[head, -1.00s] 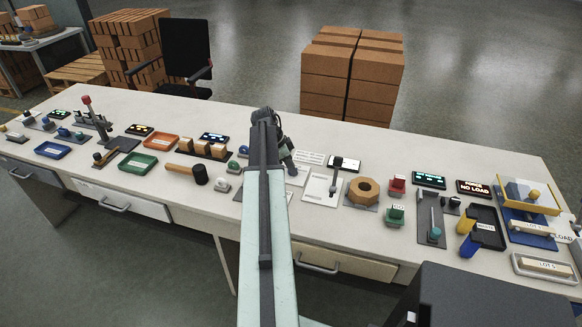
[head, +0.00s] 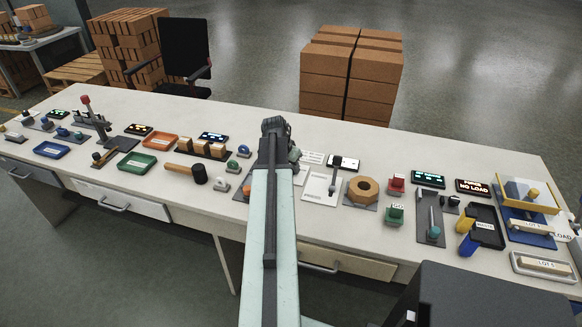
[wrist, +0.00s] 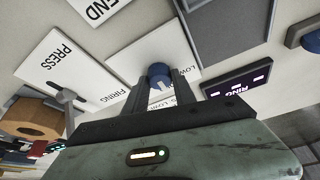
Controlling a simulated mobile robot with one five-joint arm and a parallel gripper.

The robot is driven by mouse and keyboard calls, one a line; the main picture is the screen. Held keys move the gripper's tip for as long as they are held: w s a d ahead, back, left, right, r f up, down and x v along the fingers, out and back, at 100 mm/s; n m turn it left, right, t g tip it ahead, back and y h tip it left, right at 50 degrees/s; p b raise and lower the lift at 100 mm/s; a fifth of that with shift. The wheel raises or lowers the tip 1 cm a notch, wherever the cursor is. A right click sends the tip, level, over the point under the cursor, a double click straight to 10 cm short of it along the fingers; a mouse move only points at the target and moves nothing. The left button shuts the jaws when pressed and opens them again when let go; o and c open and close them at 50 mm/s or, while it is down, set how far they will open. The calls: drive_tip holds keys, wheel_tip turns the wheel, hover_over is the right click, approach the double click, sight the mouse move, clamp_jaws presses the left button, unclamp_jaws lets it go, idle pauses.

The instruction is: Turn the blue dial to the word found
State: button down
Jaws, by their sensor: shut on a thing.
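My gripper (wrist: 160,78) is shut on the dial, one finger on each side. The fingers hide part of the plate, so I cannot tell which word the dial points to. A dark display (wrist: 236,84) beside the plate shows letters that look like RING, partly cut off. In the head view my arm hides the dial and most of my gripper (head: 292,156).
A PRESS plate (wrist: 52,58) with a lever and a wooden hexagonal ring (wrist: 32,113) are close by. Trays and displays crowd the bench.

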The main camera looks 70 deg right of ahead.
idle(0.3)
drive_tip(key=c, duration=1)
unclamp_jaws()
drive_tip(key=shift+c, duration=0.2)
drive_tip(key=p+v, duration=0.7)
drive_tip(key=shift+a+r, duration=0.2)
drive_tip(key=shift+r, duration=0.15)
